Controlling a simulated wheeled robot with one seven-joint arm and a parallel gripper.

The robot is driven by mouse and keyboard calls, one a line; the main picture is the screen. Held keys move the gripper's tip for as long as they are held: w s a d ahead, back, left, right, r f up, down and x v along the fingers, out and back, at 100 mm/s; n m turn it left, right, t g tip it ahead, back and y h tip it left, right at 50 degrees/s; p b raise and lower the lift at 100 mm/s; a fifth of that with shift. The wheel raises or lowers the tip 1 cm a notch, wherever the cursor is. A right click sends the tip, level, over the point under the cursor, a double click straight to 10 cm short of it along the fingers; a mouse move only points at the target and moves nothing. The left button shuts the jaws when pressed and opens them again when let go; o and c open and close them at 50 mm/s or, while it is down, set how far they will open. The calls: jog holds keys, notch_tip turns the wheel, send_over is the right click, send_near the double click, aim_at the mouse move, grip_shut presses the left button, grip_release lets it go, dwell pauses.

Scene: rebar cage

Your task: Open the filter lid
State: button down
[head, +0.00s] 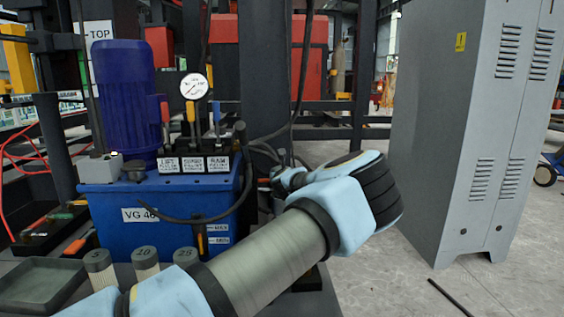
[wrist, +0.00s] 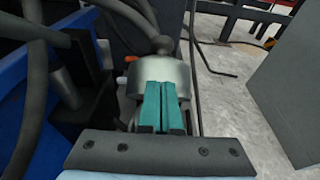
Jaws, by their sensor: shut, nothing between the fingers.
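In the wrist view a silver, round metal body (wrist: 181,70) with a dark ball-shaped knob (wrist: 162,45) on top stands straight ahead. It looks like the filter housing, but I cannot tell where its lid begins. My gripper (wrist: 164,86) has its two teal fingers shut together with nothing between them. The fingertips overlap the front of the silver body in the picture; whether they touch it I cannot tell. A small orange piece (wrist: 131,59) shows at its left. In the head view my forearm and wrist hide the fingers and most of the filter area.
A blue hydraulic unit (head: 165,205) with levers and a gauge (head: 194,87) stands left. Numbered filter cartridges (head: 146,262) and a grey tray (head: 38,285) are in front of it. Dark hoses (wrist: 39,100) run close to my gripper. A grey cabinet (head: 440,130) stands right, beyond open floor.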

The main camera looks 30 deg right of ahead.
jog(key=shift+w+d+r+g+y+p, duration=0.25)
jog(key=shift+w+r+g+y+p, duration=0.45)
jog(key=shift+p, duration=2.65)
jog(key=shift+w+d+g+p, duration=0.15)
jog(key=shift+w+g+p, duration=0.15)
jog(key=shift+g+p, duration=0.45)
jog(key=shift+d+f, duration=0.1)
jog(key=shift+f, duration=0.05)
jog(key=shift+w+d+f+p, duration=0.1)
jog(key=shift+w+p, duration=0.2)
jog(key=shift+p, duration=0.35)
